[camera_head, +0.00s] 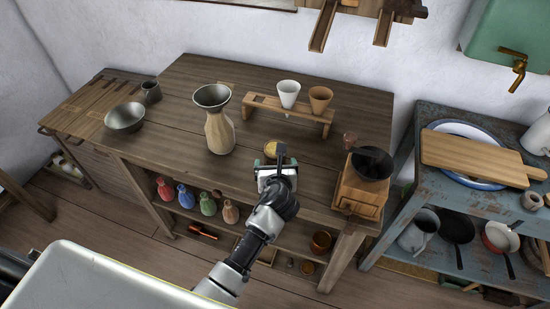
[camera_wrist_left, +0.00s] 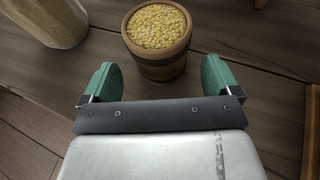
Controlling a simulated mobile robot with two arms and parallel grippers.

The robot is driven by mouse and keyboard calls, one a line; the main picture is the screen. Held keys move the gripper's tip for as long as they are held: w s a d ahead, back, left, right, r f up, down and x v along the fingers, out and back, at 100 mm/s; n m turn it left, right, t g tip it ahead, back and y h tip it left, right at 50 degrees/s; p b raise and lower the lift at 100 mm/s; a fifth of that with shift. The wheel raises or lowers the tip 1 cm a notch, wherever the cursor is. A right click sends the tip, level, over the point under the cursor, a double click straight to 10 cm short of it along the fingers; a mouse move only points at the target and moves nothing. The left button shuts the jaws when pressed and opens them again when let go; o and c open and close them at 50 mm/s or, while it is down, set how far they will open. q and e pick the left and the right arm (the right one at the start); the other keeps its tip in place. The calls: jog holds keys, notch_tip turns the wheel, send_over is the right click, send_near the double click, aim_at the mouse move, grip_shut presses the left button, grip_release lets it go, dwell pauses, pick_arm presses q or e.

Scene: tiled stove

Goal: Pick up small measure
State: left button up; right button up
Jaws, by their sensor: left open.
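The small measure is a round wooden cup filled with yellow grains. It stands upright on the wooden table, and its wooden wall (camera_wrist_left: 160,66) shows in the left wrist view at top centre. In the head view only its upper part (camera_head: 271,147) shows, behind my left gripper (camera_head: 273,164). In the left wrist view my left gripper's green fingers (camera_wrist_left: 159,76) are open, one on each side and on the near side of the cup. Nothing is between them at their tips except the cup's near edge in the picture. I cannot tell whether they touch it.
A carafe with a metal funnel (camera_head: 217,131) stands left of the measure. A rack with two cone cups (camera_head: 290,112) is behind it. A grinder (camera_head: 361,186) and a small brown cup (camera_head: 350,139) are to the right. A metal bowl (camera_head: 125,118) is far left.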

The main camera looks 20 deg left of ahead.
aim_at(276, 163)
pick_arm(q)
jog(key=x, duration=0.3)
jog(key=shift+w+f, duration=0.1)
jog(key=shift+w, duration=0.25)
jog(key=c, duration=1.1)
